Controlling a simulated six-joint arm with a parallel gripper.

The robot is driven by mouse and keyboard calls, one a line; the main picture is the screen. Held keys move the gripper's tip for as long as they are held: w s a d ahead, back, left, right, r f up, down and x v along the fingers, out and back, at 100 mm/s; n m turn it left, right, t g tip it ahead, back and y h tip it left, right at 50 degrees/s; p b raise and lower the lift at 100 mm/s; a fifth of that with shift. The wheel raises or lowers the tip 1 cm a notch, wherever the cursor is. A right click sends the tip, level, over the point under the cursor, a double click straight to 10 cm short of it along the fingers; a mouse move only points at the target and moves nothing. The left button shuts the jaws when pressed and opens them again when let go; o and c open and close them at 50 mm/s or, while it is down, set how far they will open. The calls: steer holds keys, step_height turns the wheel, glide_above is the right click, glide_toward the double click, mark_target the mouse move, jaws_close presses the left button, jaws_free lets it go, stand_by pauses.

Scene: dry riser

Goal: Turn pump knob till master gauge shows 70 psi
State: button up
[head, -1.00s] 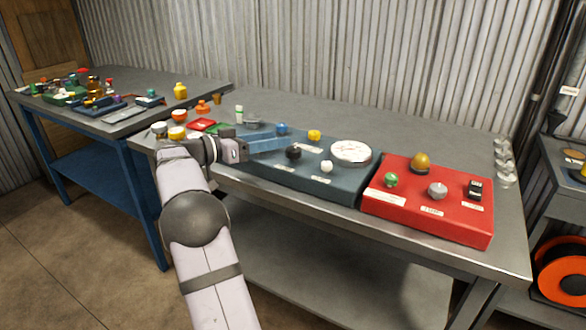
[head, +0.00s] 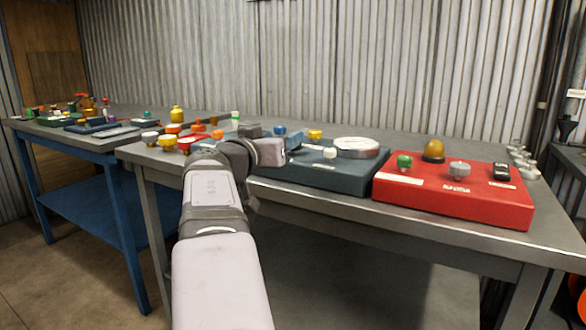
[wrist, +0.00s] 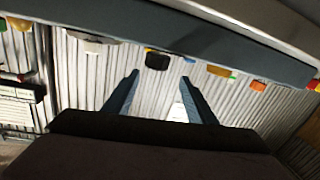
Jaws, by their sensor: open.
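The red box (head: 455,208) at the right of the bench carries a grey round knob (head: 459,169) above a white label too blurred to read. A green knob (head: 404,161), an amber dome (head: 434,150) and a black switch (head: 500,170) share it. A round white-faced gauge (head: 357,144) lies on the dark blue panel (head: 340,176) to the left; its reading is illegible. My gripper (head: 291,142) is over the left part of that panel, left of the gauge and well apart from the red box. In the wrist view its two blue fingers (wrist: 158,98) are spread and empty.
The dark panel also holds a white knob (head: 330,153), a yellow knob (head: 315,134) and a blue knob (head: 280,130). Several coloured caps stand left of my wrist. Metal cups (head: 524,165) line the right end. A corrugated wall (head: 400,70) stands behind the bench.

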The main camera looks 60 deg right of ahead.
steer(key=shift+s+a+f+m+t+b, duration=0.15)
steer(key=shift+s+a+f+b, duration=0.15)
steer(key=shift+f+b, duration=0.25)
steer(key=shift+s+a+f+m+t+b, duration=0.2)
steer(key=shift+s+f+b, duration=0.1)
steer(key=shift+f+b, duration=0.2)
steer(key=shift+s+a+f+b, duration=0.1)
steer(key=shift+s+a+b, duration=0.15)
steer(key=shift+a+b, duration=0.15)
steer(key=shift+d, duration=0.15)
steer(key=shift+w+d+p, duration=0.2)
steer(key=shift+w+d, duration=0.05)
steer(key=shift+d, duration=0.9)
steer(key=shift+w+d+p, duration=0.2)
steer(key=shift+d+p, duration=0.05)
steer(key=shift+d, duration=0.95)
steer(key=shift+w+d+p, duration=0.2)
steer(key=shift+w+d, duration=0.05)
steer(key=shift+d, duration=0.9)
steer(key=c, duration=1)
